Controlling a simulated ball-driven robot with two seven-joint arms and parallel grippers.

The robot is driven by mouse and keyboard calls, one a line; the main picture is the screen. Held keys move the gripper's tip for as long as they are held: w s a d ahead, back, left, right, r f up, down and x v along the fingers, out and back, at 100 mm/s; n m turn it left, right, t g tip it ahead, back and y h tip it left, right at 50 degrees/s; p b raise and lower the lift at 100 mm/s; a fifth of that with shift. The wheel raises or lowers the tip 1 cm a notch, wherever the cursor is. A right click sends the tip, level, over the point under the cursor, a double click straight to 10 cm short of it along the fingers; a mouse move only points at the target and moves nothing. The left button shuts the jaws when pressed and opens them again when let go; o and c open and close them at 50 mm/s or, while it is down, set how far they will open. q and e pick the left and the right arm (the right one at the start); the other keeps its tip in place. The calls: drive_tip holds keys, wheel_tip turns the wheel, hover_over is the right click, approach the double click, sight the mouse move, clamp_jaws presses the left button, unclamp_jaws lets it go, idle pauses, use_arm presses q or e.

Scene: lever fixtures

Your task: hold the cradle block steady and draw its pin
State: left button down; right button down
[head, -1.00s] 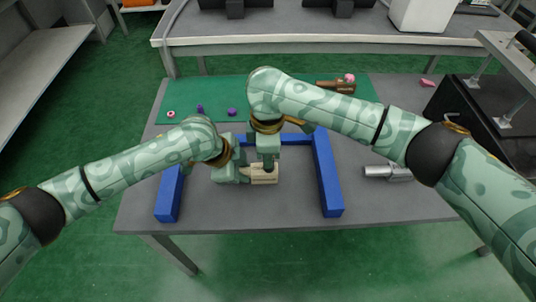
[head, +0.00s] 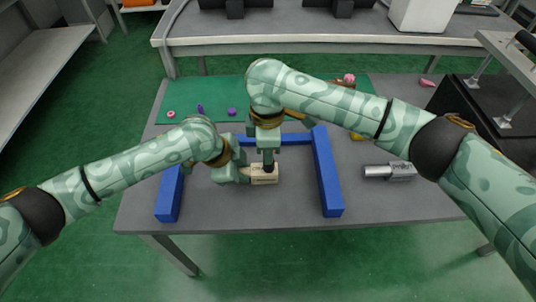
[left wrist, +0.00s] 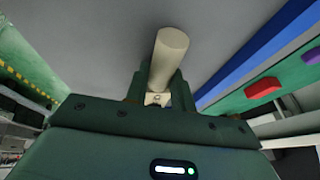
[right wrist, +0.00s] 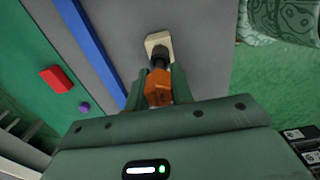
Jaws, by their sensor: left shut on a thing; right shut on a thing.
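The cream cradle block (head: 265,180) is in front of the blue frame's back bar in the head view. My left gripper (head: 245,175) is shut on it from the left; the left wrist view shows a cream rounded piece (left wrist: 168,60) between its fingers. My right gripper (head: 268,146) is above the block, pointing down. In the right wrist view it is shut on the orange part of the pin (right wrist: 158,88), whose dark shaft (right wrist: 159,57) reaches toward the cream block (right wrist: 157,42). How deep the shaft sits in the block is hidden.
Blue bars (head: 327,175) flank the block on the right and left (head: 170,195). A silver cylinder (head: 388,171) lies to the right. A green mat (head: 185,90) with small purple and pink pieces is behind. The grey table's front is clear.

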drive_tip(key=shift+r, duration=1.55)
drive_tip(key=shift+r, duration=1)
use_arm(q)
drive_tip(key=c, duration=1.1)
unclamp_jaws()
drive_tip(key=v, duration=1.2)
